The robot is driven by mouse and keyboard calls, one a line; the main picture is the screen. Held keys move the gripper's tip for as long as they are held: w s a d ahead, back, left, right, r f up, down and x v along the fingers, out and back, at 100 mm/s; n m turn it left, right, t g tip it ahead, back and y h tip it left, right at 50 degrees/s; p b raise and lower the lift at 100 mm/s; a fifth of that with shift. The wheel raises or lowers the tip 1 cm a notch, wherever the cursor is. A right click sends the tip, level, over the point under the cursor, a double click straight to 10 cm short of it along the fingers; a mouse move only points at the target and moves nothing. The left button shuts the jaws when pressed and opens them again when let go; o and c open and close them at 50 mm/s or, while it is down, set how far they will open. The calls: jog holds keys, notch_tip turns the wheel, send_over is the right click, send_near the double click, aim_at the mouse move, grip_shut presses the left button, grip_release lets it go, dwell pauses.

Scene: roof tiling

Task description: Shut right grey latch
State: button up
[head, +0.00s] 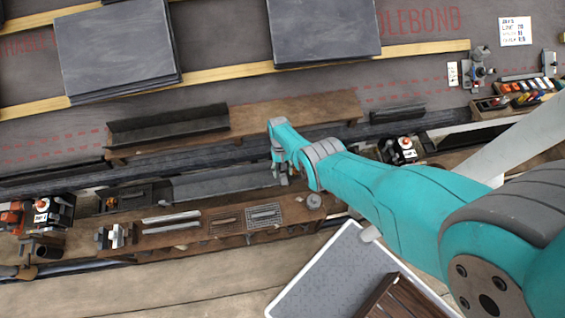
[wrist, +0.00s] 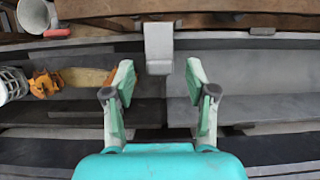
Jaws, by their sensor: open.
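A grey block-like tab (wrist: 158,48), which looks like the grey latch, shows in the wrist view at the edge of a brown wooden board. It sits just beyond my gripper (wrist: 160,65), roughly centred between the two fingertips. The fingers are spread apart with nothing between their pads; I see no contact with the tab. In the head view my gripper (head: 281,168) points down over the dark gutter-like trough, behind the wooden tool shelf (head: 185,238). The latch cannot be made out clearly there, and I cannot tell its left or right place.
A round grey pot (head: 314,201) stands at the shelf's right end. Devices with red parts stand at left (head: 41,210) and right (head: 405,148). Dark slates (head: 115,45) lie up the roof. A pale tray (head: 325,275) and a wooden crate (head: 398,300) are in front.

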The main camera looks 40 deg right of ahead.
jog(key=v, duration=1.2)
dwell(0.5)
